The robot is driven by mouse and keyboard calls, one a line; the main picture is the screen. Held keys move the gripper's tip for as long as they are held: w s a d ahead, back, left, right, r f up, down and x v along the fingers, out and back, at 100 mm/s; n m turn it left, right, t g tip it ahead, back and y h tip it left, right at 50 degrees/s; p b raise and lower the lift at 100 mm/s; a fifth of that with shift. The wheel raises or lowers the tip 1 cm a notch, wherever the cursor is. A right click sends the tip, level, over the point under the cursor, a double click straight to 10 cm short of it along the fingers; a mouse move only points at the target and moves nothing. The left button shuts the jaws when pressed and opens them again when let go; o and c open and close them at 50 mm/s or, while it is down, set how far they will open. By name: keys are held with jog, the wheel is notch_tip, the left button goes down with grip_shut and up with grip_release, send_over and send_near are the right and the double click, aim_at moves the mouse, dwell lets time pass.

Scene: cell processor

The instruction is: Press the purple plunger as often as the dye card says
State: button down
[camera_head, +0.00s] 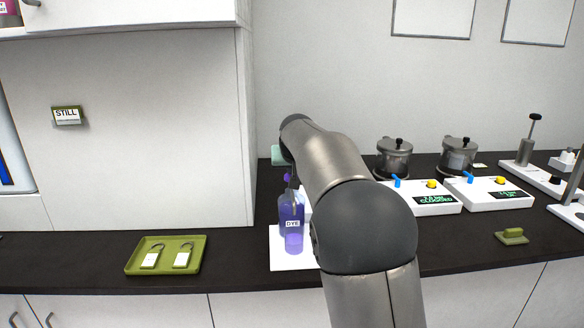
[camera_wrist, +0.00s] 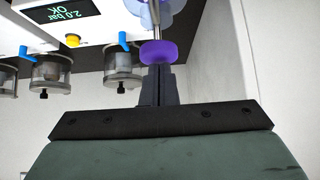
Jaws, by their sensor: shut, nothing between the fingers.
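A bottle of purple liquid labelled DYE (camera_head: 291,212) stands on a white mat (camera_head: 280,262) on the dark counter. Its purple plunger (camera_head: 287,177) is at the top, partly hidden by my arm. In the wrist view the plunger (camera_wrist: 158,53) sits right at the tips of my shut, empty gripper (camera_wrist: 160,70). I cannot tell whether they touch. My gripper is mostly hidden behind my arm in the head view. A small purple-filled vessel (camera_head: 294,243) stands in front of the bottle. No readable dye card shows.
A STILL sign (camera_head: 67,115) is on the white cabinet side.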

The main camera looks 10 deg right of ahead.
notch_tip(320, 180, up, 5)
jog(key=p, duration=0.3)
jog(key=shift+f, duration=0.2)
jog(key=b+v, duration=0.2)
jog(key=v, duration=0.7)
jog(key=shift+s, duration=0.35)
dwell(0.5)
